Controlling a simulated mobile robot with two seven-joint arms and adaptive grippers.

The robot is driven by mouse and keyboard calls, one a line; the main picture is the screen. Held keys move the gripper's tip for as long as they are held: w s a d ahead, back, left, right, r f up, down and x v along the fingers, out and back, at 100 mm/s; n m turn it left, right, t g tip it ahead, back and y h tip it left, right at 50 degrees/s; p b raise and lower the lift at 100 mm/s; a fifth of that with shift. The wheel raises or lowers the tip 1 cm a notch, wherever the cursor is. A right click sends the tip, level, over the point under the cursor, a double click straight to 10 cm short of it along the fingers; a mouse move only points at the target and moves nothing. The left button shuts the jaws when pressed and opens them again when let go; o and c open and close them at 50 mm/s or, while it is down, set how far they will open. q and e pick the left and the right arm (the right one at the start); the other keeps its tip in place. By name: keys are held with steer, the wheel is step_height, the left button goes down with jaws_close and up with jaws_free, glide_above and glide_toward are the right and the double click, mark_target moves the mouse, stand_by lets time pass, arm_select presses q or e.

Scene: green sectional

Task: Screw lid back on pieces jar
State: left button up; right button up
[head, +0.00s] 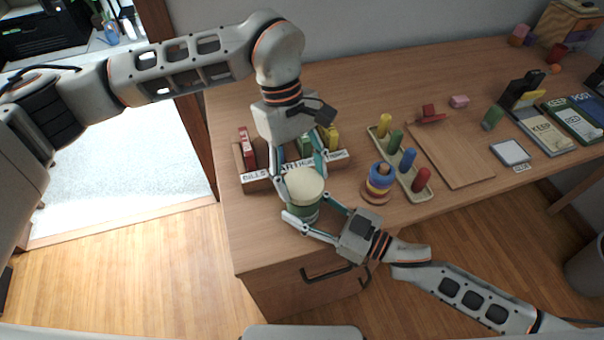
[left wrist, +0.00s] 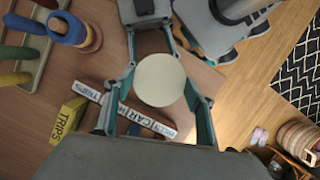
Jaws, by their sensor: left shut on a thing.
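The pieces jar (head: 304,213) is green and upright near the table's front left edge. Its round cream lid (head: 305,186) sits at the jar's mouth; I cannot tell whether it is seated on the threads. The lid (left wrist: 160,80) hides the jar in the left wrist view. My left gripper (head: 303,183) comes from above, its fingers shut on opposite sides of the lid. My right gripper (head: 307,206) comes from the right, its fingers on either side of the jar body and apparently closed on it.
Behind the jar is a wooden sorter (head: 258,184) with labels and upright cards. To the right stand a ring stacker (head: 379,182), a tray of coloured pegs (head: 421,192) and a wooden board (head: 452,158). The table's front edge is close to the jar.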

mark_target(306, 179)
arm_select(q)
steer(key=shift+f, duration=0.1)
steer(key=shift+f, duration=0.8)
steer(key=shift+f, duration=0.55)
steer(key=m, duration=0.3)
steer(key=m+y, duration=0.1)
steer(key=m, duration=0.1)
steer(key=shift+w+d+m+g+y, duration=0.1)
steer(key=shift+d+m+g+y, duration=0.1)
steer(key=shift+m+g+y, duration=0.15)
steer(key=m+y, duration=0.1)
steer(key=m, duration=0.2)
steer(key=shift+m, duration=0.25)
steer(key=m+y, duration=0.1)
steer(key=m, duration=0.2)
steer(key=shift+d+m, duration=0.1)
steer(key=shift+m, duration=0.3)
steer(key=o, duration=0.8)
